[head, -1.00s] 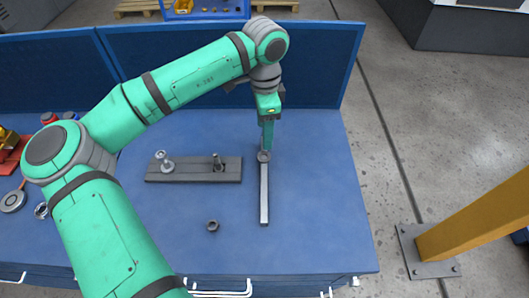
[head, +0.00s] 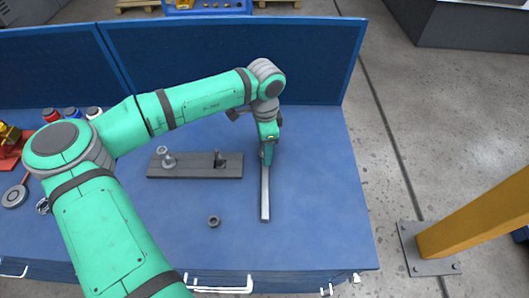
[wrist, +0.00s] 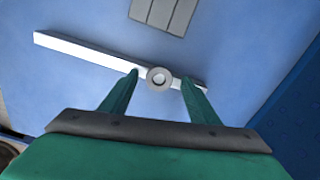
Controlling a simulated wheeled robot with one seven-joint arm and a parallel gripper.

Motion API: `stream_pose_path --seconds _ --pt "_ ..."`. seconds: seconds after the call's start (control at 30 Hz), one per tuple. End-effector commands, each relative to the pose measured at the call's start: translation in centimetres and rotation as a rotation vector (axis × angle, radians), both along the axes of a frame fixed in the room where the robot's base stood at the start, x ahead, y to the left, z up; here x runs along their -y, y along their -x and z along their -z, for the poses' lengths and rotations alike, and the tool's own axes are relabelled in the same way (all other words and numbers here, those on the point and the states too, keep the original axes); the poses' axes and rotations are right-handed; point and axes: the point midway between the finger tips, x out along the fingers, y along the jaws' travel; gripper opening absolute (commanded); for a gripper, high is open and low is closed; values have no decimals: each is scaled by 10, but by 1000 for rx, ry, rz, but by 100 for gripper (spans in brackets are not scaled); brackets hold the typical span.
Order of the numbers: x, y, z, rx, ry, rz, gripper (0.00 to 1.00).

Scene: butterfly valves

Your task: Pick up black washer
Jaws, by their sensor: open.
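A round ring with a centre hole, the washer (wrist: 159,78), lies at the pale metal bar (wrist: 85,57) near one end. It looks grey rather than black in the wrist view. My gripper (wrist: 160,76) is open, with one green finger on each side of the ring; I cannot tell whether either touches it. In the head view my gripper (head: 267,158) points down over the far end of the bar (head: 265,195) and hides the ring. A small dark ring or nut (head: 214,221) lies apart on the blue table, left of the bar.
A dark plate (head: 190,171) with two upright fittings lies left of my gripper. A blue back panel (head: 225,65) stands behind the table (head: 320,220). Red and other coloured items (head: 12,150) sit at the far left. The table's right side is clear.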

Motion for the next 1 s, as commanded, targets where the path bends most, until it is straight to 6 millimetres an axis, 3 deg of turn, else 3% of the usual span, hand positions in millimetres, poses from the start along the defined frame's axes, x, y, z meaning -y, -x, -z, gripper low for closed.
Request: stream_pose_path --seconds 0.47,0.67,1.0 --pt "-2 0 2 -1 0 -4 56" --pt "-2 0 2 -1 -1 -3 11" --pt "-2 0 1 0 -1 -3 10"
